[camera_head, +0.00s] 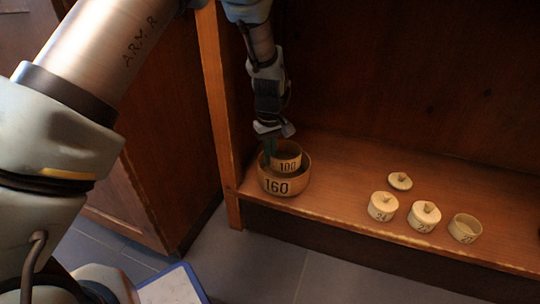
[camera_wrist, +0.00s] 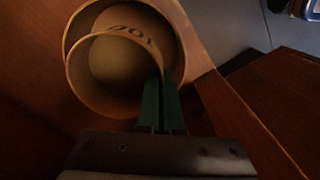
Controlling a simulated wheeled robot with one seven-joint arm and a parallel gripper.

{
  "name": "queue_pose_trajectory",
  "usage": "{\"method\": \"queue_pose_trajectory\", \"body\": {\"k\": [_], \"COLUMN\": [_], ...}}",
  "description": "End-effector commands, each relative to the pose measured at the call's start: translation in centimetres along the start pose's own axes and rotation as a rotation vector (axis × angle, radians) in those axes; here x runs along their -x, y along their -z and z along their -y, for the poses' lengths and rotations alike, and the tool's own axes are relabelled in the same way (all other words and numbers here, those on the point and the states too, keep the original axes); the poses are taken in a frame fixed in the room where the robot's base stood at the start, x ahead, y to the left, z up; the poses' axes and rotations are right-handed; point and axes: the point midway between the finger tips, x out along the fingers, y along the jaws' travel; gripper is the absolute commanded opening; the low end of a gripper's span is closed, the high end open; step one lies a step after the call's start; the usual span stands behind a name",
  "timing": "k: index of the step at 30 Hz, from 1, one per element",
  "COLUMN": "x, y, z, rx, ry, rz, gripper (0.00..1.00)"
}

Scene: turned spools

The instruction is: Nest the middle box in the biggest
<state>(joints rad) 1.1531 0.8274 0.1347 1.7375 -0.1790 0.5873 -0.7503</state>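The biggest box (camera_head: 270,187), a round turned wooden tub marked 160, stands upright at the shelf's left end. The middle box (camera_head: 289,167), lighter and marked 100, is within its rim, with its upper part standing above it. I cannot tell whether it touches the bottom. In the wrist view the middle box (camera_wrist: 82,85) shows its open, empty mouth, and the biggest box's rim (camera_wrist: 182,42) curves behind it. My gripper (camera_head: 268,148) reaches down at the middle box's left edge. Its green fingers (camera_wrist: 160,85) are close together on the box's wall.
To the right on the shelf (camera_head: 335,170) stand two small lidded boxes, one (camera_head: 382,207) beside the other (camera_head: 424,216), and a small open box (camera_head: 466,229). A loose lid (camera_head: 400,181) lies behind them. An upright post (camera_head: 222,110) is close left of my gripper.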

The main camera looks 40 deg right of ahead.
Motion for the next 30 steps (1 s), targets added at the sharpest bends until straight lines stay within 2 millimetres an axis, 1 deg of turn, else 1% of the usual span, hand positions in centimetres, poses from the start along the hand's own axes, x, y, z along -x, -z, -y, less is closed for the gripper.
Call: {"method": "queue_pose_trajectory", "body": {"k": [4, 6, 12, 14, 19, 24, 26, 30], "x": [-0.01, 0.00, -0.01, -0.01, -0.01, -0.01, -0.01, -0.01], "y": [0.00, 0.00, -0.01, -0.01, -0.01, -0.01, -0.01, -0.01], "z": [0.00, 0.00, 0.00, 0.00, 0.01, 0.01, 0.01, 0.01], "rx": [0.000, 0.000, 0.000, 0.000, 0.000, 0.000, 0.000, 0.000], "ry": [0.000, 0.000, 0.000, 0.000, 0.000, 0.001, 0.001, 0.001], "rz": [0.000, 0.000, 0.000, 0.000, 0.000, 0.000, 0.000, 0.000], "gripper": [0.00, 0.09, 0.32, 0.38, 0.38, 0.57, 0.63, 0.63]}}
